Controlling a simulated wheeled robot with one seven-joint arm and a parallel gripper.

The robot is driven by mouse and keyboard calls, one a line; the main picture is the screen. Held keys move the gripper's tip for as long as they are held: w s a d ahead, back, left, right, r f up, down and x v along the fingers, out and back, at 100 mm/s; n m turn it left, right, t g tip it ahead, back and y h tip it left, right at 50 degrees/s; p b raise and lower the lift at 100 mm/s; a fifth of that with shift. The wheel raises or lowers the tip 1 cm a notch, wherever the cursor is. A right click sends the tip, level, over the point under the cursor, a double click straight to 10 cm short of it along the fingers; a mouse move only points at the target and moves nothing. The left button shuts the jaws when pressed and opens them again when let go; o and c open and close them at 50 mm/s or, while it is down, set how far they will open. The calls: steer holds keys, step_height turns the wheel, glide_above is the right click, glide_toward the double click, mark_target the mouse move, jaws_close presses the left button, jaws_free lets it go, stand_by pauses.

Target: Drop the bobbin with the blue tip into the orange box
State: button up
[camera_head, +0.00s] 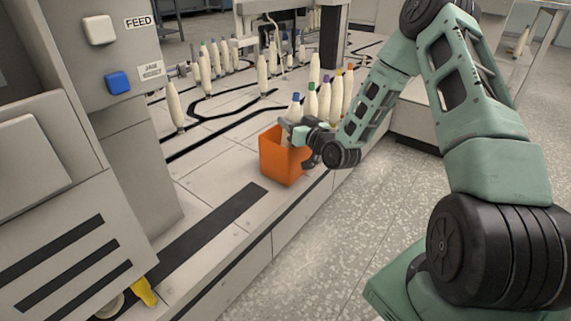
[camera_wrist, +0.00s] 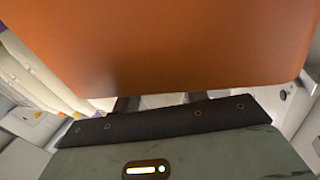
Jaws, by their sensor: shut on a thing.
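The bobbin with the blue tip (camera_head: 294,110) is cream and roughly upright, tip up. My gripper (camera_head: 289,128) is shut on it, over the opening of the orange box. A pale part below the fingers shows within the box, so the bobbin's lower end seems to be inside; its foot is hidden. The orange box (camera_head: 276,162) stands near the bench's front edge. In the wrist view the box wall (camera_wrist: 180,45) fills the upper part close up. It hides most of my gripper (camera_wrist: 158,101) and nearly all of the held bobbin.
Bobbins with green (camera_head: 310,102), purple, yellow and orange tips stand in a row just behind the box. Several more bobbins (camera_head: 205,72) stand farther back. A grey machine (camera_head: 110,100) is at the left.

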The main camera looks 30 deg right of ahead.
steer(key=shift+f, duration=0.1)
steer(key=o, duration=1.1)
steer(key=s+p, duration=0.5)
steer(key=s, duration=1.2)
steer(key=shift+s+d, duration=0.2)
steer(key=shift+d, duration=0.05)
